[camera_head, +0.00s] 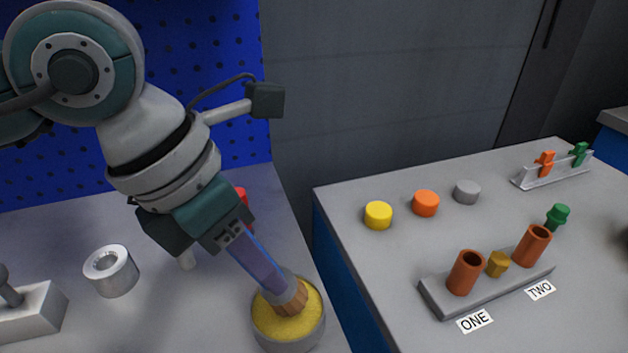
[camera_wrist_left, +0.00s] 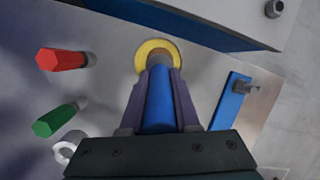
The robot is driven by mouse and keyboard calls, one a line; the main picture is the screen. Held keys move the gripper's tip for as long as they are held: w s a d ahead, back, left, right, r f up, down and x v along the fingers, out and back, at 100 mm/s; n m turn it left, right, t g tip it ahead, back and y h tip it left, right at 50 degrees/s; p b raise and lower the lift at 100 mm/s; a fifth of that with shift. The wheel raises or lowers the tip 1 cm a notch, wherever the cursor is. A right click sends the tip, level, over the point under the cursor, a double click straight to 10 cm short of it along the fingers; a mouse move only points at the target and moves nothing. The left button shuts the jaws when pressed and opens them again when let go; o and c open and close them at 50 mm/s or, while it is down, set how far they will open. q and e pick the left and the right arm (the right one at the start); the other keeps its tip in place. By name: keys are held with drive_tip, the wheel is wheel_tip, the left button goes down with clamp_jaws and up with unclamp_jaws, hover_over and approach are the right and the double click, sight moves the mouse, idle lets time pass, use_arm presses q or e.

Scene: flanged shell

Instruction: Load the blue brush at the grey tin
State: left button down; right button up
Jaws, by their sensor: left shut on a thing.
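The grey tin (camera_head: 288,345) stands near the front right edge of the left bench, with a yellow fill (camera_head: 265,316) inside. My left gripper (camera_head: 256,262) is shut on the blue brush (camera_wrist_left: 159,100), above the tin. The brush is tilted in the head view, and its tan bristle end (camera_head: 291,298) is down inside the tin's rim at the yellow fill. How deep it sits is hidden. In the left wrist view the yellow fill (camera_wrist_left: 171,46) shows as a ring around the brush end. My right gripper does not show.
A grey ring-shaped part (camera_head: 110,270) and a grey block with a lever (camera_head: 30,312) lie left of the tin. Red (camera_wrist_left: 60,60) and green (camera_wrist_left: 55,120) handles stand nearby. Across a gap, the right bench carries coloured caps (camera_head: 425,203) and a rack with brown cups (camera_head: 467,272).

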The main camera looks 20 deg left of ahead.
use_arm(q)
drive_tip(key=shift+f+b, duration=0.55)
drive_tip(key=shift+f, duration=0.05)
idle(1.3)
wheel_tip(320, 180, up, 7)
drive_tip(key=p, duration=0.6)
drive_tip(key=shift+r, duration=0.15)
idle(0.4)
